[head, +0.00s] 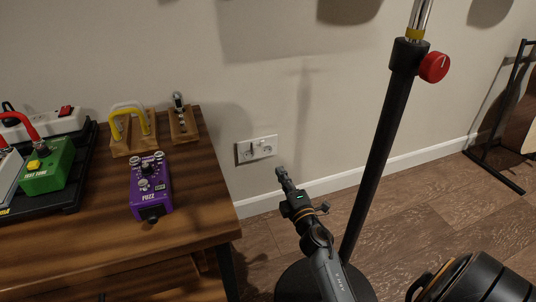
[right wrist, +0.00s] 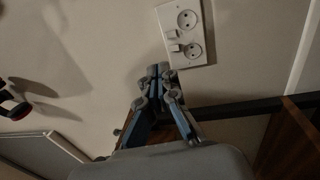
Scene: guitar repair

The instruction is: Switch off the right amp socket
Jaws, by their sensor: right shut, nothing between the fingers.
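A white double wall socket (head: 257,149) with two round outlets and small switches is on the wall right of the wooden table. It also shows in the right wrist view as a tilted plate (right wrist: 180,8) at the upper middle. The switch positions are too small to tell. My right gripper (head: 281,173) is shut and empty, just below and right of the plate in the head view. In the right wrist view its fingertips (right wrist: 158,70) are together beside the plate's lower end. I cannot tell whether they touch it. My left gripper is out of view.
The wooden table (head: 215,205) holds a purple pedal (head: 150,185), a green pedal (head: 47,167) and a white power strip (head: 42,124). A black stand (head: 375,160) with a red knob (head: 434,67) rises right of my right arm. Wall around the socket is clear.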

